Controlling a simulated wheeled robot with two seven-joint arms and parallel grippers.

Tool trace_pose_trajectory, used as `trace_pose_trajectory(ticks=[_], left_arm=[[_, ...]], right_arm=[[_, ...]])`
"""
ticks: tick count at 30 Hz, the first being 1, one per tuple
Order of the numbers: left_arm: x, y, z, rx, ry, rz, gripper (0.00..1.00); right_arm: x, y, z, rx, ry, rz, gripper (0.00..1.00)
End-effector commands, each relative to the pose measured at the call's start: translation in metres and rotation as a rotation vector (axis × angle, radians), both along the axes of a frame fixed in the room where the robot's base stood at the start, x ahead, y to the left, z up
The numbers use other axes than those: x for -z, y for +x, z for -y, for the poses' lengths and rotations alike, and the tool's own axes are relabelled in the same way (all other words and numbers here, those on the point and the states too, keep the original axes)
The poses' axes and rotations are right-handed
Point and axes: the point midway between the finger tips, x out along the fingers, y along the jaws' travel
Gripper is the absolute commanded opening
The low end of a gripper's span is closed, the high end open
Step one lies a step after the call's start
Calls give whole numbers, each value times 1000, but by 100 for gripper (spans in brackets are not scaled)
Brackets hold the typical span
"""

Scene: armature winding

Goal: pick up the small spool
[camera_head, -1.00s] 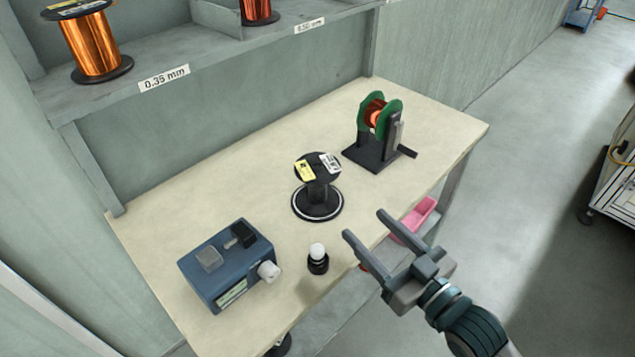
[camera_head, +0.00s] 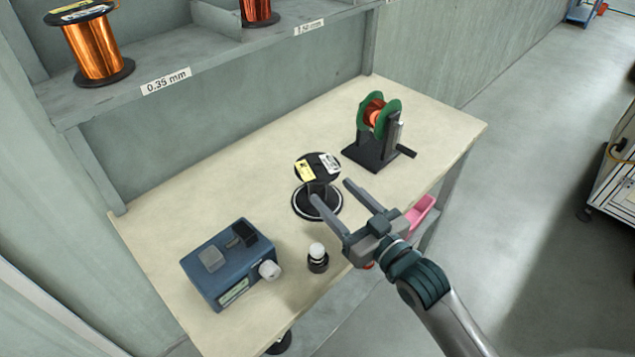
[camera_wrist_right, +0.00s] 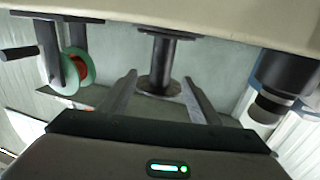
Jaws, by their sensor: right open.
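The small spool (camera_head: 322,163) is black with a yellow and a white label on its top flange. In the right wrist view, which is upside down, the spool's core (camera_wrist_right: 160,62) shows in the gap between the open fingertips (camera_wrist_right: 158,78). I cannot tell whether the tips reach beside the core. My left gripper is out of view.
A winder with a green-flanged copper coil (camera_head: 378,112) stands behind right. A blue box with a knob (camera_head: 228,265) and a small black jar with a white top (camera_head: 317,258) stand at front left. A pink bin (camera_head: 421,212) is past the table's front edge.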

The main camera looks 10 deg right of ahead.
Motion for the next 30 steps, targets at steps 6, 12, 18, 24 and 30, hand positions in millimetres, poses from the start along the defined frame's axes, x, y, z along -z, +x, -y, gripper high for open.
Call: trace_pose_trajectory(ticks=[6, 12, 18, 24, 30], left_arm=[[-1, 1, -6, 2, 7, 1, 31], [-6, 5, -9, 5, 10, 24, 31], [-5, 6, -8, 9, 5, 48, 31], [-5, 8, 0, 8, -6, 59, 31], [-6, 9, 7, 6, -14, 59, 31]], right_arm=[[0, 3, -1, 0, 0, 0, 57], [2, 21, -10, 0, 0, 0, 57], [4, 42, -19, 0, -1, 0, 57], [5, 47, -21, -1, -1, 0, 57], [5, 47, -21, 0, -1, 0, 57]])
